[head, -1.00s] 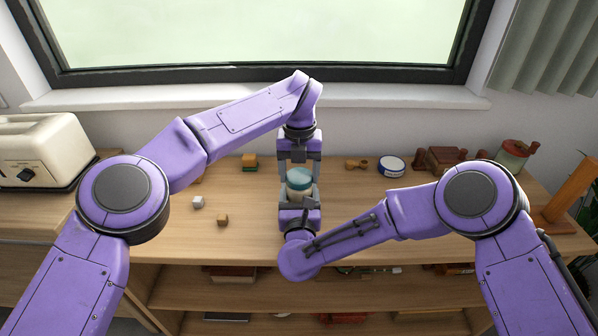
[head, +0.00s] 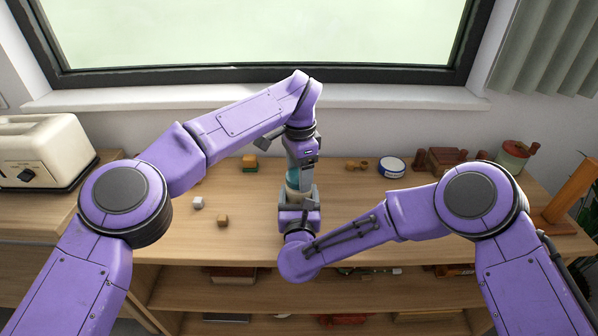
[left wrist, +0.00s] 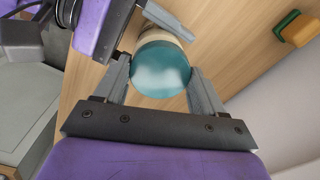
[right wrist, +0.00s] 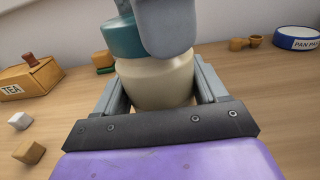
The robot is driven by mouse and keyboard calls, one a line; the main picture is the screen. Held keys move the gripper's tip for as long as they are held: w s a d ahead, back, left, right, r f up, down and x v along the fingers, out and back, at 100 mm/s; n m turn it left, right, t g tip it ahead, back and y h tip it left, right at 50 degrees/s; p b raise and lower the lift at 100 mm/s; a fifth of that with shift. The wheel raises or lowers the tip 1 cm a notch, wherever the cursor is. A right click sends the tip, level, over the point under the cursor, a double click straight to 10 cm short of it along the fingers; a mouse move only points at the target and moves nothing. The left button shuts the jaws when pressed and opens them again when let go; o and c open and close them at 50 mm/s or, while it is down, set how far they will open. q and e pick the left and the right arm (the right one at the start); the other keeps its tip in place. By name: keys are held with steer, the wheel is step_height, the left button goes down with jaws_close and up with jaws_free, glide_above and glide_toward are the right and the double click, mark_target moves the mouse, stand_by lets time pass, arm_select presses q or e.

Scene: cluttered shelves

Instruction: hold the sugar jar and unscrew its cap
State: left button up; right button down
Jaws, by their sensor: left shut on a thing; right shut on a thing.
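The sugar jar has a cream body (right wrist: 155,82) and a teal cap (left wrist: 160,68); in the head view the jar (head: 293,186) is mostly hidden between my grippers. My right gripper (right wrist: 153,85) is shut on the jar's body from the near side, one finger on each side. The cap sits on top of the jar, and the jar looks upright. Whether the cap is loose cannot be told.
A toaster (head: 42,152) stands at the left. Small cubes (head: 222,220) lie left of the jar. A blue-and-white tin (head: 391,167), a wooden box (head: 446,158) and a red-lidded jar (head: 514,155) stand to the right. A window ledge (head: 250,97) runs behind.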

arm_select(q)
steer(key=shift+r, duration=0.1)
stand_by(0.3)
steer(key=shift+r, duration=1)
arm_select(e)
steer(key=shift+d, duration=0.1)
arm_select(q)
steer(key=shift+r, duration=0.15)
steer(key=shift+s+r, duration=0.1)
steer(key=shift+r, duration=1.75)
arm_select(e)
steer(key=shift+c, duration=0.2)
jaws_free()
steer(key=shift+o, duration=0.2)
steer(key=shift+s, duration=0.1)
